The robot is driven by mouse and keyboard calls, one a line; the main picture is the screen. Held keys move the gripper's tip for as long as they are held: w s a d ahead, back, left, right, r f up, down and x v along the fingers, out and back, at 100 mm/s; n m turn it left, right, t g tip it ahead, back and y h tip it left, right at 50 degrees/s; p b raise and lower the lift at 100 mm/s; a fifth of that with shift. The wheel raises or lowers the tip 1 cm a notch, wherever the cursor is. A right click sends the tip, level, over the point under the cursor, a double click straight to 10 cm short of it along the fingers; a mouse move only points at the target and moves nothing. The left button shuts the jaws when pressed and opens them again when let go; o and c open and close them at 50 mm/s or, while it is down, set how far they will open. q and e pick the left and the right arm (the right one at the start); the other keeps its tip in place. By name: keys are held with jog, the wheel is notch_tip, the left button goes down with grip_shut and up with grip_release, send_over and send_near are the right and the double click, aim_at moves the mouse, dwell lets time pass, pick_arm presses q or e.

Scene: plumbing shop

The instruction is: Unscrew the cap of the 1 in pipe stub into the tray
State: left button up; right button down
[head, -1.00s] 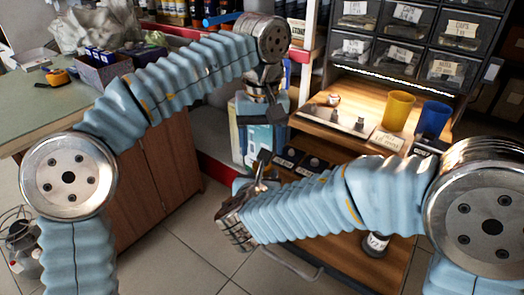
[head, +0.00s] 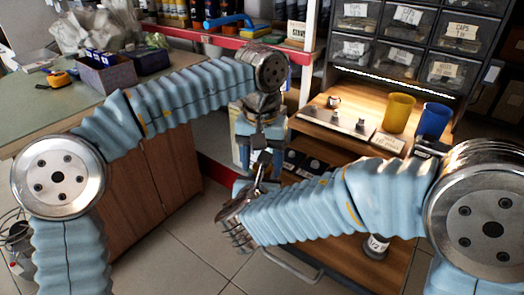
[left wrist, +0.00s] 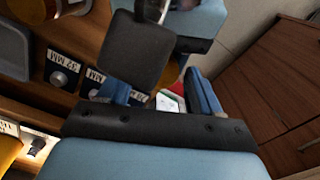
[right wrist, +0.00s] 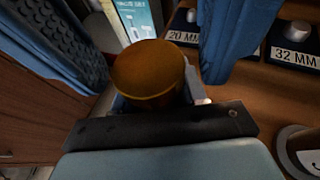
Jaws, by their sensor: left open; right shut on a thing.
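My left gripper (head: 260,150) is open and hangs down just above my right gripper (head: 258,178). My right gripper points up and is shut on a round, brown-orange piece (right wrist: 155,75), which looks like the capped pipe stub. In the right wrist view, its flat round end faces the camera. My left gripper's blue and black fingers stand to either side of it, and I cannot tell whether they touch it. The thread and the lower stub are hidden. In the left wrist view a dark plate-like part blocks the space between my left fingers (left wrist: 160,98). I cannot tell which thing is the tray.
Black labelled blocks, one marked 32 MM (right wrist: 292,50), sit on a lower shelf. A green-topped counter (head: 50,115) is at left.

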pick_arm(q)
jog(key=c, duration=1)
jog(key=n, duration=0.3)
jog(key=shift+c, duration=0.3)
